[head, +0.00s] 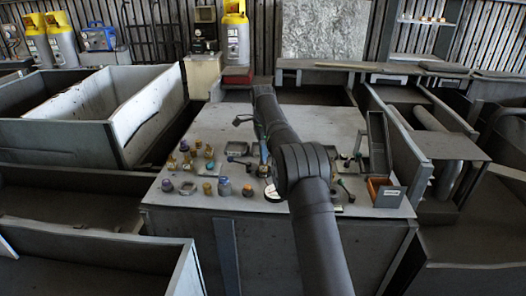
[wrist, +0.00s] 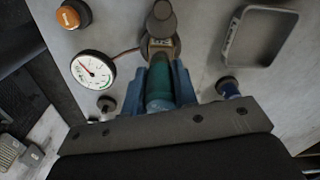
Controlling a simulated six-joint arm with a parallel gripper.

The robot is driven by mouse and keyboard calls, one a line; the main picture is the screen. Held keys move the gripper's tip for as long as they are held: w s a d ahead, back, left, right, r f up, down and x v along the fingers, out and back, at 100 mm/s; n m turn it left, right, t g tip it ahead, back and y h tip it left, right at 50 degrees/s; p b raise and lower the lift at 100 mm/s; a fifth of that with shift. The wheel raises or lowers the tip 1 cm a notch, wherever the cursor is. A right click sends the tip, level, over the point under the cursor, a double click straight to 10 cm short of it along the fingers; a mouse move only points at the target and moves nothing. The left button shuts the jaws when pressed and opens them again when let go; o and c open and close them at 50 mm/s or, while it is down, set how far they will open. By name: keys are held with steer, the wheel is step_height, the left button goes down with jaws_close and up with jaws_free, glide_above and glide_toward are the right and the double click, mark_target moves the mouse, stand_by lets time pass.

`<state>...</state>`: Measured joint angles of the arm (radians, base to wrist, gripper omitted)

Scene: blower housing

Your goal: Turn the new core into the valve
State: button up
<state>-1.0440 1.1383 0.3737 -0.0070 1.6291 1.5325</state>
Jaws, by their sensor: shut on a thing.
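My gripper (wrist: 158,82) is shut on a green cylindrical handle (wrist: 160,88), with a blue finger on either side of it. The far end of the handle points at a dark grey, round-topped fitting with a brass-coloured part (wrist: 162,45), which looks like the valve. The handle's end meets or overlaps this fitting in the wrist view; I cannot tell whether they touch. I cannot make out the new core. In the head view my arm hides most of the gripper and the fitting.
A white dial gauge (wrist: 92,68) and an orange-topped part (wrist: 73,14) lie left of the fitting. A shallow grey tray (wrist: 232,50) and a blue-capped part (wrist: 229,88) are on the right. Several small brass parts and bottles stand on the bench (head: 305,112) at left; its back is clear.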

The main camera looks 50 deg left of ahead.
stand_by(0.3)
steer(key=shift+m, duration=1.2)
steer(key=shift+r, duration=3.5)
steer(key=shift+w, duration=0.15)
